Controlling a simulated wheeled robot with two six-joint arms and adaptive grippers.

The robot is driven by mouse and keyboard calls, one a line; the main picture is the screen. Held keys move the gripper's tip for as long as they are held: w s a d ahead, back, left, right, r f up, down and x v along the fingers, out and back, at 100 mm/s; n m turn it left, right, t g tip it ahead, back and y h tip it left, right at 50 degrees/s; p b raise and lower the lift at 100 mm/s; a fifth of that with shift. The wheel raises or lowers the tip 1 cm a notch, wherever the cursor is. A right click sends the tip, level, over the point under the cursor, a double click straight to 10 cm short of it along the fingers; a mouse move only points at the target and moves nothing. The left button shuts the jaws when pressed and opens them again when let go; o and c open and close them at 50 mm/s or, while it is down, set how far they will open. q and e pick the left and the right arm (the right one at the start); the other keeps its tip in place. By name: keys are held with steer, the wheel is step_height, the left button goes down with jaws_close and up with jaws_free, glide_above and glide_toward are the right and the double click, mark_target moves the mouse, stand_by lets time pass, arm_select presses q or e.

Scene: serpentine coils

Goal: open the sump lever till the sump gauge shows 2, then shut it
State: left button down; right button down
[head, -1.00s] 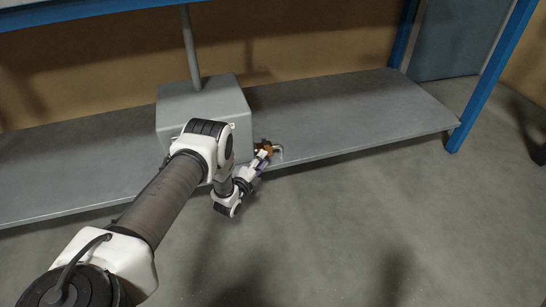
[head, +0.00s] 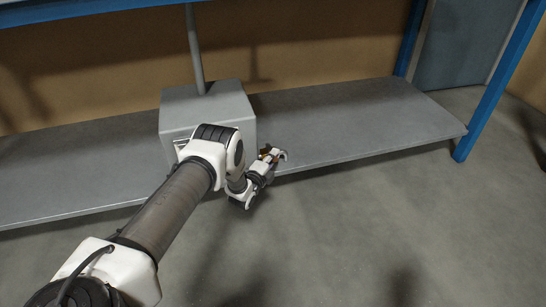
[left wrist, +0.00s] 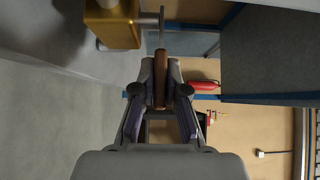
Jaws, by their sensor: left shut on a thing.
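The sump lever is a brown bar (left wrist: 160,82) in the left wrist view, on a grey stem from a brass valve body (left wrist: 113,28). My left gripper (left wrist: 160,98) is shut on it, a finger on each side. In the head view my left gripper (head: 273,158) is low in front of the shelf edge, right of the grey box (head: 207,110); the lever is too small there to judge its angle. A small pale panel (head: 180,145) on the box front is partly hidden by my arm. I cannot read any gauge. My right gripper is not in view.
The grey box with its upright pipe (head: 194,50) stands on a low grey shelf (head: 350,115) with blue posts (head: 490,90). The floor (head: 340,230) before the shelf is clear. A red object (left wrist: 203,85) shows in the left wrist view.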

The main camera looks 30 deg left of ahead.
arm_select(q)
steer(key=shift+w+d+n+y, duration=0.2)
steer(key=shift+n+y, duration=0.15)
steer(key=shift+y, duration=0.2)
steer(key=shift+w+d+n+y, duration=0.2)
steer(key=shift+n+y, duration=0.15)
steer(key=shift+y, duration=0.2)
steer(key=n+g+y, duration=0.1)
steer(key=y, duration=0.1)
steer(key=w+n+g+y+b, duration=0.1)
steer(key=y, duration=0.1)
steer(key=shift+w+d+n, duration=0.1)
steer(key=shift+n, duration=0.3)
steer(key=c, duration=1.2)
jaws_free()
steer(key=v, duration=1.2)
